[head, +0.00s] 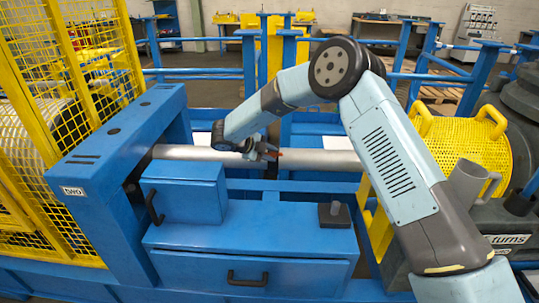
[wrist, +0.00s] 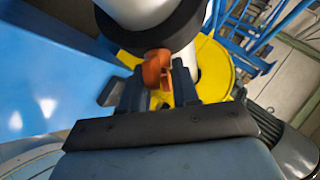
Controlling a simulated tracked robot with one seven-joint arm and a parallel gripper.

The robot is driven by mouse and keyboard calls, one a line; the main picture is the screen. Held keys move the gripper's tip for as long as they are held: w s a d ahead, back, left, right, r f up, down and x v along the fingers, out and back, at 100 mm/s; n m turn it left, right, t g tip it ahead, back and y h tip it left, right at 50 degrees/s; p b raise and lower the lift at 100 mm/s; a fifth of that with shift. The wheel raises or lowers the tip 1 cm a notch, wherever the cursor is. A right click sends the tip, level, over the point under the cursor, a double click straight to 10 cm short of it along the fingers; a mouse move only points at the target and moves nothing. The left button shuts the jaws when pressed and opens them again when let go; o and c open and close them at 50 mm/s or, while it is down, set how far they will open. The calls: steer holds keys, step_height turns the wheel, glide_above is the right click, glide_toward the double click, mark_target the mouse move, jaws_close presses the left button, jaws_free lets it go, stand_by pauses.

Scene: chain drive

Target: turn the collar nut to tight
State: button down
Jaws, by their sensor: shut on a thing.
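The collar nut shows in the wrist view as a black ring (wrist: 175,32) around the pale shaft (wrist: 140,8), with an orange lug (wrist: 155,66) sticking out toward my gripper (wrist: 158,84). My gripper is shut on this lug, one dark finger on each side. In the head view my gripper (head: 262,153) is at the middle of the horizontal silver shaft (head: 325,162). The arm end and fingers hide most of the collar there, and only a little orange shows. I cannot read from these views how tight the nut is.
A blue frame (head: 110,150) and yellow mesh guard (head: 100,60) stand at left. A blue box (head: 185,195) with a black handle and a blue drawer cabinet (head: 250,245) lie in front of the shaft. A yellow perforated drum (head: 465,150) is at right.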

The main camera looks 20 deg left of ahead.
steer(key=c, duration=1.1)
jaws_free()
steer(key=shift+d+f, duration=0.1)
steer(key=v, duration=1.4)
steer(key=shift+f, duration=0.15)
